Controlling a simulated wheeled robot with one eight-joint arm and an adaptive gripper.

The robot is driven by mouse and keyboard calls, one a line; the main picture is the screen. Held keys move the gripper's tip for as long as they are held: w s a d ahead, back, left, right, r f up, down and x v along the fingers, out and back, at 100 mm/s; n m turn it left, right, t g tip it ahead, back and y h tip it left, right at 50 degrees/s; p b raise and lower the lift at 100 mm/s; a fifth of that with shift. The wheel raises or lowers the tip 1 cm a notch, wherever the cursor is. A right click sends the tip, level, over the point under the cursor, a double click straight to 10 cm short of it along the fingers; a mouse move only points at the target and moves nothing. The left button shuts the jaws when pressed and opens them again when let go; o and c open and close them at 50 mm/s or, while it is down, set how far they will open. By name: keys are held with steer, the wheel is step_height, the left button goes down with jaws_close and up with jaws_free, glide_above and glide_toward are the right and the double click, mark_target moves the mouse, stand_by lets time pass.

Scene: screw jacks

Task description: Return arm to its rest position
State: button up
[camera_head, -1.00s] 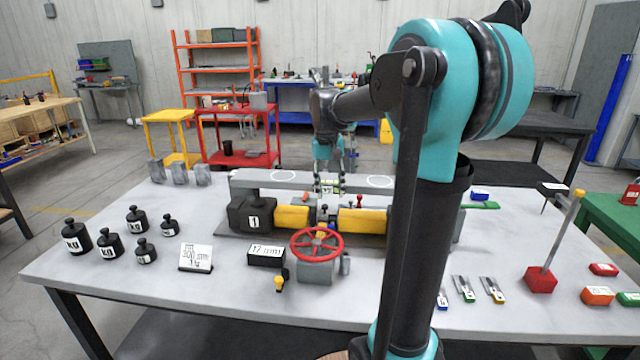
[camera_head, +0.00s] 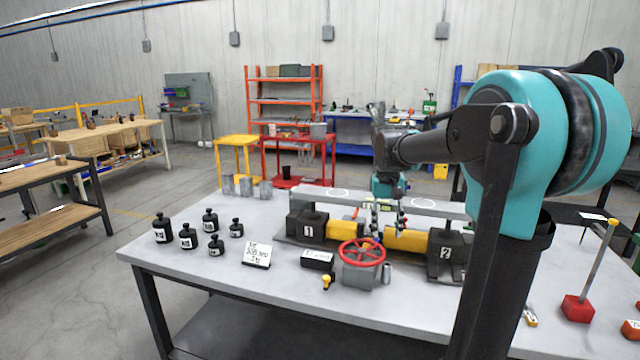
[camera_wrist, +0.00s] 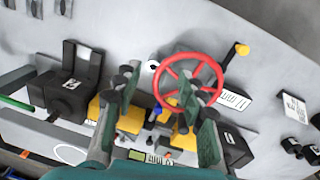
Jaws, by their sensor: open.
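My gripper (camera_wrist: 160,105) is open and empty in the wrist view, its two green-padded fingers spread above the screw jack assembly. In the head view my arm reaches over the back of the table, and the fingers are hard to make out there. Below it stand the jack blocks, one marked 1 (camera_head: 308,228) and one marked 2 (camera_head: 446,252), with yellow parts (camera_head: 409,240) between them. A red handwheel (camera_head: 361,252) is at the front; it also shows in the wrist view (camera_wrist: 192,82) beyond the fingers. I cannot tell the exact gap between fingers and jacks.
Several black weights (camera_head: 188,236) and a sign card (camera_head: 257,254) stand on the left of the grey table (camera_head: 180,262). A red block with a rod (camera_head: 578,308) stands at the right. Red (camera_head: 318,160) and yellow (camera_head: 237,150) carts are behind.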

steer(key=s+f+n+t, duration=0.1)
steer(key=s+f+t, duration=0.3)
steer(key=s+f, duration=1.6)
steer(key=shift+s+n+y, duration=0.2)
steer(key=shift+n+y, duration=0.2)
